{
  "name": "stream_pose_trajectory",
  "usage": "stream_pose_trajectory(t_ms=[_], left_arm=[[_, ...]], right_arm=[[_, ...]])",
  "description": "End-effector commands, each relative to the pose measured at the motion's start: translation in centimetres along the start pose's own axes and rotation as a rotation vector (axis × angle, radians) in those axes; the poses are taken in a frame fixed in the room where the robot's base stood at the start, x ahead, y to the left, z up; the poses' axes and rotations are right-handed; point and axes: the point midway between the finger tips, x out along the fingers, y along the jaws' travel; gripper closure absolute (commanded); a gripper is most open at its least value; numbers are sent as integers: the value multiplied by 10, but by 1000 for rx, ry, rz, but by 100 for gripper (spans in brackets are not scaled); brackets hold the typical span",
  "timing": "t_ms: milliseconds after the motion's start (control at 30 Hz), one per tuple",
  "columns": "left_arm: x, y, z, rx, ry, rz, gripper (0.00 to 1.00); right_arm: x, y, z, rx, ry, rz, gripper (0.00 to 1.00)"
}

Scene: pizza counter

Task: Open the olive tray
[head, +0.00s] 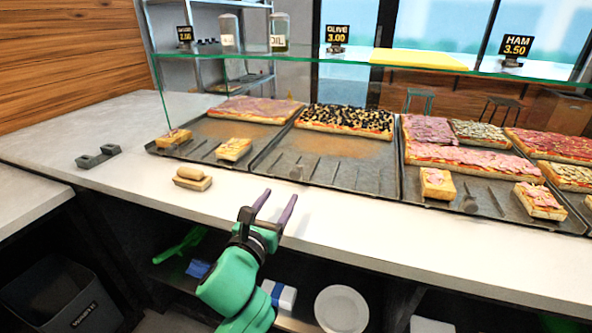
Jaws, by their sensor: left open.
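The olive tray (335,178) is the dark middle tray on the counter. A slab of olive pizza (345,119) lies at its back, and its front part is bare and ridged. My right gripper is not in view.
A tray (204,151) with ham pizza and cut pieces stands to the left, another tray (476,204) to the right. Small bread rolls (193,178) lie on the white counter (130,202). The glass shelf (300,58) hangs above. A plate (341,310) stands on the shelf below.

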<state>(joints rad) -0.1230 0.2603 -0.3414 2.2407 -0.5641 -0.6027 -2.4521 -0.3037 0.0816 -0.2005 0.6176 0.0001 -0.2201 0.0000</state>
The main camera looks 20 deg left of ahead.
Motion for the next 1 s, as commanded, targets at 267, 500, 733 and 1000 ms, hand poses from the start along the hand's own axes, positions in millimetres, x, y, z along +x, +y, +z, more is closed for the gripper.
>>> stream_pose_trajectory(t_ms=[267, 500, 733, 1000], left_arm=[[76, 0, 2, -4, 0, 2, 35], [109, 0, 0, -3, 1, -1, 35], [111, 0, -1, -1, 2, -1, 35], [111, 0, -1, -1, 2, -1, 100]], right_arm=[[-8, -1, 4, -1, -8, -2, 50], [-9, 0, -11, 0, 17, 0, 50], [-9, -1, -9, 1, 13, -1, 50], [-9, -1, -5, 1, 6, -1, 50]])
